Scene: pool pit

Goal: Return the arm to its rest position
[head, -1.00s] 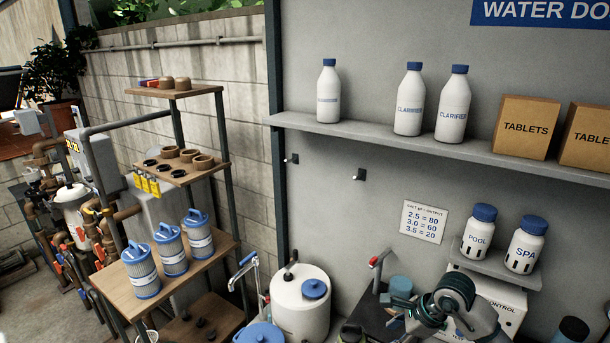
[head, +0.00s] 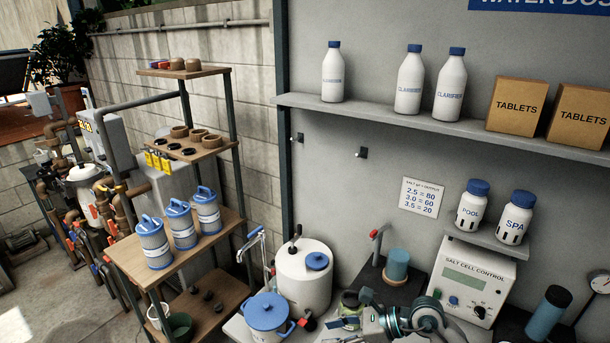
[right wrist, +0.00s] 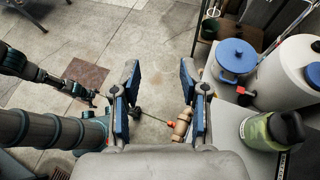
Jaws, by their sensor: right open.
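My right arm (head: 425,314) shows as a teal and grey joint at the bottom edge of the head view, in front of the salt cell control box. In the right wrist view my right gripper (right wrist: 160,70) has its two blue-padded fingers wide apart, with nothing held between them. Floor and a brass-coloured fitting with a red tip (right wrist: 181,124) show beyond the gap. My left arm (right wrist: 50,130) shows at the left of the wrist view. A small dark end piece (right wrist: 86,92) there may be my left gripper; its jaws are too small to read.
A blue-lidded pot (head: 268,314), a white tank (head: 304,275) and a green jar (head: 350,301) crowd the bench near my right arm. The control box (head: 466,280) stands behind it. A shelf rack (head: 133,255) holds filter cartridges. Open floor (right wrist: 150,30) lies beyond the gripper.

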